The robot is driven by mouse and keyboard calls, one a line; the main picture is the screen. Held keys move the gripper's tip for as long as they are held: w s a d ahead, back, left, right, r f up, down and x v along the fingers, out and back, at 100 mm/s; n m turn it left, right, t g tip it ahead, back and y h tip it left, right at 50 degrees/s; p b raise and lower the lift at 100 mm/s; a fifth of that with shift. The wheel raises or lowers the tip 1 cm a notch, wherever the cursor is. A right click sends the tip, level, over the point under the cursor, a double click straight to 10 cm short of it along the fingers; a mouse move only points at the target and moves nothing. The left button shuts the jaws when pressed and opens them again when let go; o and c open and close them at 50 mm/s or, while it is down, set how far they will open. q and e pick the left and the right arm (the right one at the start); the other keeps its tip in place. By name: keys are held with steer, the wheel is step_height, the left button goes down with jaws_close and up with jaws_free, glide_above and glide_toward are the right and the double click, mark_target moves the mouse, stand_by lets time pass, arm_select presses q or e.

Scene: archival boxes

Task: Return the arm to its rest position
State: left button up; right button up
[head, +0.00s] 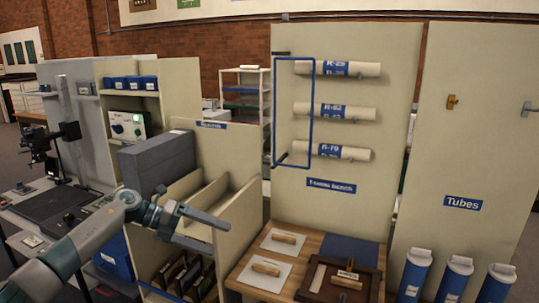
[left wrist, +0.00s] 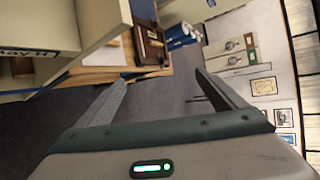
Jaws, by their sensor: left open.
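My left arm comes in from the lower left in the head view. My left gripper (head: 221,237) is open and empty, in front of the beige divided cabinet (head: 238,215). Its two fingers also stand apart in the left wrist view (left wrist: 160,78), with nothing between them. A grey archival box (head: 157,165) sits on the cabinet, behind and above the gripper. My right gripper does not show.
A wooden table (head: 248,270) with white panels and a dark framed tray (head: 340,282) stands right of the gripper. A blue wire frame (head: 314,110) spans rolled tubes on a board. Several blue tubes (head: 414,274) stand at the right. Dark folders (head: 190,275) fill the cabinet below.

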arm_select(q)
step_height(320, 180, down, 21)
steer(key=d+n+t+h, duration=0.2)
steer(key=d+n+t, duration=0.1)
steer(key=n+t, duration=0.8)
steer(key=s+a+f+n+y, duration=0.25)
steer(key=s+f+n, duration=0.2)
steer(key=f, duration=0.35)
steer(key=s+a+f+n+y, duration=0.25)
steer(key=f+n, duration=0.25)
steer(key=f, duration=0.4)
steer(key=s+a+f+n+y, duration=0.1)
steer(key=s+f+n+y, duration=0.3)
steer(key=f, duration=0.4)
steer(key=s+a+f+n+g+y, duration=0.1)
steer(key=s+a+f+n+g, duration=0.15)
steer(key=s+f, duration=0.7)
steer(key=s+a+f+n+g+y, duration=0.15)
steer(key=s+f+n, duration=0.4)
steer(key=s, duration=0.75)
steer(key=s+a+f+n+g+y, duration=0.1)
steer(key=s+f+g+y, duration=0.1)
steer(key=s+f, duration=0.85)
steer(key=s+d+f+n+g, duration=0.1)
steer(key=s+f+n+g, duration=0.1)
steer(key=s, duration=1.6)
steer(key=shift+s+f+g, duration=0.35)
steer(key=shift+f+g, duration=0.2)
steer(key=shift+g, duration=0.05)
steer(key=shift+y, duration=0.25)
